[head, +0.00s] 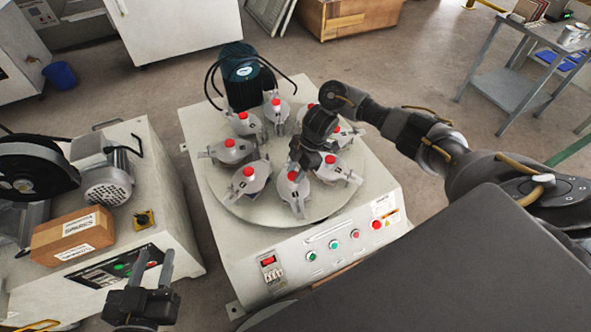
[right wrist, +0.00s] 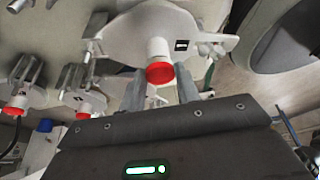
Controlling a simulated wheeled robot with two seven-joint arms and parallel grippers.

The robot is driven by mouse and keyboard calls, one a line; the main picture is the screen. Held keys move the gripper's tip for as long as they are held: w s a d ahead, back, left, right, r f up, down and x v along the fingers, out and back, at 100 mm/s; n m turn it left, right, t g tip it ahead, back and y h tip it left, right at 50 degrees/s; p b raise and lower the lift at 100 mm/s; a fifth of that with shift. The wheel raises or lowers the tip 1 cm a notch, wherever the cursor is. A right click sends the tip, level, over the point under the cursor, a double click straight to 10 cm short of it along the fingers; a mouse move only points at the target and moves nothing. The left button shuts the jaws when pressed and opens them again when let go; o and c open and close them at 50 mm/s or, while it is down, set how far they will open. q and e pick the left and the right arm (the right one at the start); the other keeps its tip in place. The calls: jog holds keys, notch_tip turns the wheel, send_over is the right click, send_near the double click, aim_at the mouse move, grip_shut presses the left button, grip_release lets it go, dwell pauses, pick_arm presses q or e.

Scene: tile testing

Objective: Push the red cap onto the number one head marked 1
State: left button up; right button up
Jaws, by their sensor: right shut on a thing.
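Several grey-white heads with red caps stand in a ring on a round turntable (head: 235,205). My right gripper (head: 302,168) is low over the front right part of this ring, between a front red cap (head: 292,175) and a red cap to its right (head: 330,159). In the right wrist view, its two fingers stand on either side of a red cap (right wrist: 160,73) on a white neck, shut on it. A head plate (right wrist: 135,38) behind it bears a small dark label, too small to read. My left gripper (head: 153,270) is open and empty, away from the turntable.
The machine front carries buttons and a switch (head: 268,261). A dark motor (head: 243,75) with black hoses stands behind the turntable. A left bench holds a cardboard box (head: 73,235) and a grey motor (head: 107,186). A metal cart (head: 510,85) stands back right.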

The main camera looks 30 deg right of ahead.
jog(key=shift+p, duration=0.3)
dwell(0.5)
jog(key=shift+f, duration=0.75)
dwell(1.2)
jog(key=o, duration=1.5)
